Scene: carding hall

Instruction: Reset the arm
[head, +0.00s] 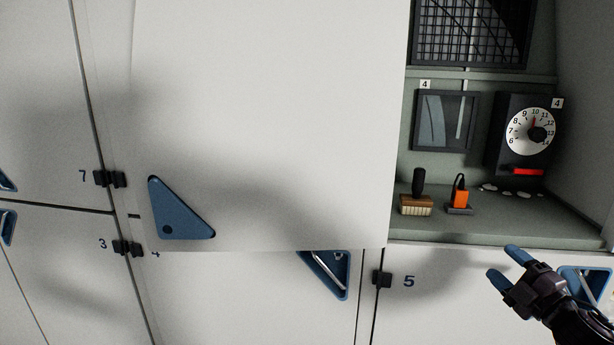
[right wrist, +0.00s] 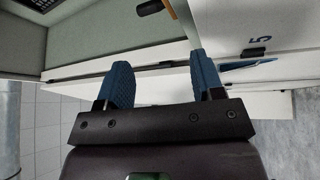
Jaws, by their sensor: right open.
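My right gripper (head: 505,267) is at the lower right of the head view, in front of the white panel marked 5 (head: 450,300) and below the open compartment's front edge. Its two blue fingers are spread with nothing between them. In the right wrist view the same gripper (right wrist: 165,85) shows its blue fingers apart, with white panel edges beyond them. My left gripper is in neither view.
A white door (head: 270,110) with a blue triangular handle (head: 178,210) stands open left of the compartment. The compartment shelf (head: 500,222) holds a brush (head: 416,205) and an orange item (head: 460,197). A dial (head: 530,132) is on its back wall. A blue recessed handle (head: 590,283) is near my right gripper.

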